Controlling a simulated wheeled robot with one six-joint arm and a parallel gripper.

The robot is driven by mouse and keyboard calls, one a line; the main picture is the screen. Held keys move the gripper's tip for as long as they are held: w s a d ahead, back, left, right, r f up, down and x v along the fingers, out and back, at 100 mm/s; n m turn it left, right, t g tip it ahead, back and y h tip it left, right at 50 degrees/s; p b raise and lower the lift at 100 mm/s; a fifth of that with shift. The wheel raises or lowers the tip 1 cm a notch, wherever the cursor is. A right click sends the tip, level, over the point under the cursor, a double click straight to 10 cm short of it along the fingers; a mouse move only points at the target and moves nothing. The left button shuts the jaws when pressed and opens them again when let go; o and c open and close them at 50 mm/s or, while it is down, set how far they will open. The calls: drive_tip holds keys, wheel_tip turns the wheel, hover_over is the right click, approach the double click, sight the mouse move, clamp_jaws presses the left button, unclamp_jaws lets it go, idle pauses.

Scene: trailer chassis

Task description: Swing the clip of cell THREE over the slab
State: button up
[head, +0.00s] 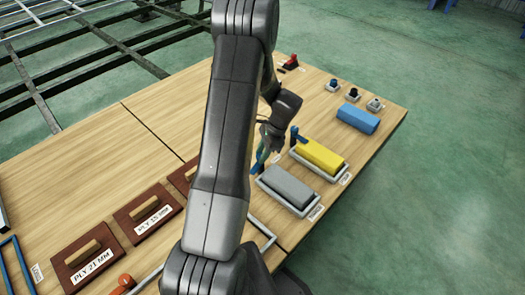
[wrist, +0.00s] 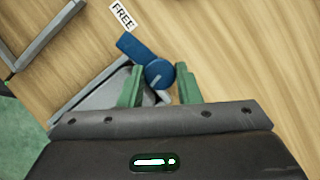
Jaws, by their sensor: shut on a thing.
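In the wrist view a blue clip (wrist: 129,46) with a round blue hub (wrist: 158,72) lies beside a tray frame, its arm pointing to a label reading FREE (wrist: 123,15), away from the grey slab (wrist: 112,95). My gripper (wrist: 160,84) has its green fingers shut on the clip around the hub; the contact is partly hidden. In the head view my gripper (head: 264,150) is at the left end of the tray with the grey slab (head: 288,184). Another blue clip (head: 295,135) stands by the yellow slab (head: 320,155). Cell labels are too small to read.
A blue slab (head: 357,119) lies farther right, near small dark knobs (head: 333,84). Brown boards (head: 90,251) with wooden handles lie at the left. My arm hides the middle of the table. The table edge falls to a green floor (head: 430,200).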

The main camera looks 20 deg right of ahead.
drive_tip(key=n, duration=0.2)
drive_tip(key=n+g+p, duration=0.1)
drive_tip(key=shift+w+r+n+g, duration=0.1)
drive_tip(key=shift+w+n+g, duration=0.05)
drive_tip(key=shift+n+g, duration=0.2)
drive_tip(key=n+g+p, duration=0.1)
drive_tip(key=n, duration=0.2)
drive_tip(key=shift+n+h, duration=0.3)
drive_tip(key=shift+n, duration=0.05)
drive_tip(key=n, duration=0.1)
drive_tip(key=n+g+p, duration=0.1)
drive_tip(key=n, duration=0.1)
drive_tip(key=shift+w+a+n+h, duration=0.15)
drive_tip(key=shift+n+h, duration=0.15)
drive_tip(key=shift+h, duration=0.1)
drive_tip(key=shift+n+g+h, duration=0.55)
drive_tip(key=shift+n+h, duration=0.15)
drive_tip(key=shift+n, duration=1.5)
drive_tip(key=o, duration=1)
drive_tip(key=shift+c, duration=0.2)
drive_tip(key=shift+w+p, duration=0.1)
drive_tip(key=shift+p, duration=0.2)
